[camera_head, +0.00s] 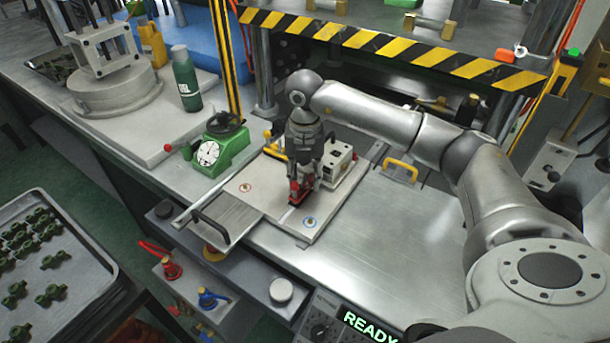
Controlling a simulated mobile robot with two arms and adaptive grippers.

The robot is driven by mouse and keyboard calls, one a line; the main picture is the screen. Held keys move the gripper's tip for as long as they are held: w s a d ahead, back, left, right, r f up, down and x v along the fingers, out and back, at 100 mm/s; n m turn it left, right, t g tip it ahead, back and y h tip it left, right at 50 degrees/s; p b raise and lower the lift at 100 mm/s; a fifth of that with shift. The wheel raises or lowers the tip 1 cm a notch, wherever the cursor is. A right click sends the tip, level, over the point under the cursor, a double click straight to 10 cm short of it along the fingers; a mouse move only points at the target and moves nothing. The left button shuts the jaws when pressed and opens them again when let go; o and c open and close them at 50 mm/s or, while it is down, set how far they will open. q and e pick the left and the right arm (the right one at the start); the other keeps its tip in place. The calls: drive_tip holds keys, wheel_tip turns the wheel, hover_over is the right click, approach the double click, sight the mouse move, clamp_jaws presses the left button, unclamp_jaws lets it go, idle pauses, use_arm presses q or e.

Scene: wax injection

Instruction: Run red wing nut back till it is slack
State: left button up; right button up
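The red wing nut (294,196) is on the pale mould plate (262,190) at the middle of the bench. My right gripper (303,188) points down right at it, its fingertips over or around the red part and hiding some of it. The view is too small to tell whether the fingers close on the nut or only stand beside it. The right arm reaches in from the right. My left gripper is not in view.
Near the plate are a green dial gauge (222,148), a yellow handle (400,170) and a grey block with a dark handle (225,222). A striped press guard (400,48) spans behind. A tray (98,245) of green parts is at left. Bare bench (400,235) lies right.

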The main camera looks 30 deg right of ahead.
sight(305, 178)
wheel_tip(305, 178, up, 12)
idle(0.6)
